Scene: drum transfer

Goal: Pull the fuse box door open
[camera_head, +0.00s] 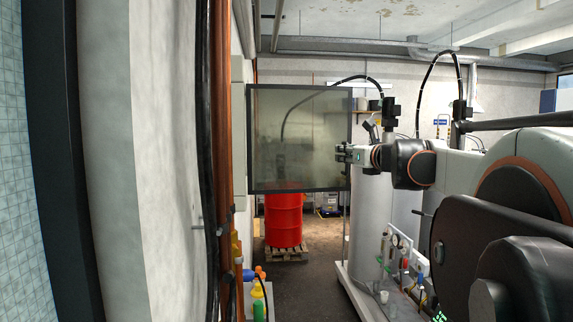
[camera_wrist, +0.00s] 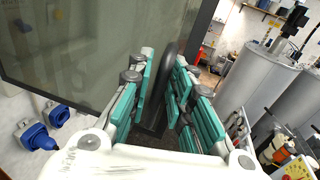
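The fuse box door (camera_head: 300,140) is a smoky see-through panel in a dark frame. In the head view it stands swung out from the wall at a wide angle. In the wrist view its panel (camera_wrist: 90,45) and dark frame fill the upper left. My gripper (camera_head: 345,153) is at the door's right, free edge. In the wrist view a dark upright handle (camera_wrist: 168,75) lies between the teal-padded fingers of my gripper (camera_wrist: 164,82), which look closed around it. The finger contact is partly hidden.
A red drum (camera_head: 283,218) stands on a pallet behind the door. A grey tank (camera_head: 370,220) with gauges stands to the right. Blue sockets (camera_wrist: 38,137) are on the wall at lower left of the wrist view. Pipes (camera_head: 219,120) run down the left wall.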

